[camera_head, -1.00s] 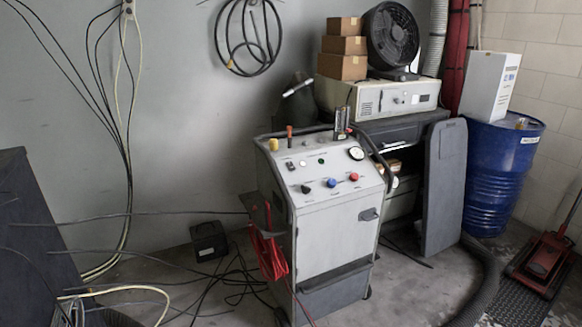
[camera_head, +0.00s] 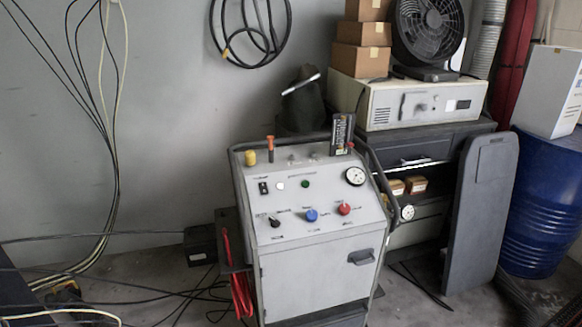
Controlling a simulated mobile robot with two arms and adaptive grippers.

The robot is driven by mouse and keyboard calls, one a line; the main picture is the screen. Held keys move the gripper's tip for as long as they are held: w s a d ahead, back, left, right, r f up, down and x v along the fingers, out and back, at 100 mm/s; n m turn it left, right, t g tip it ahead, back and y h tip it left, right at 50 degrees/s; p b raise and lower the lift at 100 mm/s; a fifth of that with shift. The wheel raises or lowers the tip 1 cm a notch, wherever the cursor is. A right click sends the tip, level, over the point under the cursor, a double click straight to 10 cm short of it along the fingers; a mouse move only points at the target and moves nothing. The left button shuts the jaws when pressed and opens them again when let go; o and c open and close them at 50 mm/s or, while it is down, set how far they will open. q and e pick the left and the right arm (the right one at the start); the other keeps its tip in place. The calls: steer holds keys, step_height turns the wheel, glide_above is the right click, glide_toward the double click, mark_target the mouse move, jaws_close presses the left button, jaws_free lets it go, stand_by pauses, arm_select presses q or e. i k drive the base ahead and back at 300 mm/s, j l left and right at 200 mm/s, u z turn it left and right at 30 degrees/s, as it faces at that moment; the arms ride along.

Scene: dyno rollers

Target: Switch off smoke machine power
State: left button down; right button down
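The smoke machine is likely the grey wheeled cabinet (camera_head: 315,275), which stands upright ahead of me, a little right of centre. Its sloped panel (camera_head: 330,195) carries a small black rocker switch (camera_head: 263,188) at upper left, with a pale button and a green button (camera_head: 305,184) beside it. A black knob (camera_head: 274,220), a blue knob (camera_head: 311,215) and a red knob (camera_head: 345,209) sit in a row below. A round gauge (camera_head: 355,176) is at the upper right. The rocker's position is too small to tell. Neither gripper is in view.
A dark shelf unit with a beige device (camera_head: 405,104), boxes (camera_head: 362,60) and a fan (camera_head: 428,30) stands behind at right. A dark upright panel (camera_head: 480,215) and blue drum (camera_head: 543,205) are further right. Loose cables (camera_head: 120,295) lie on the floor at left.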

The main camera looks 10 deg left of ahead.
mark_target(263, 187)
steer(key=i+l, duration=0.25)
steer(key=l, duration=0.15)
steer(key=i+l+u, duration=0.15)
steer(key=i+l, duration=0.35)
steer(key=l, duration=0.3)
steer(key=i+l+u, duration=0.15)
steer(key=l, duration=0.25)
steer(key=i, duration=0.1)
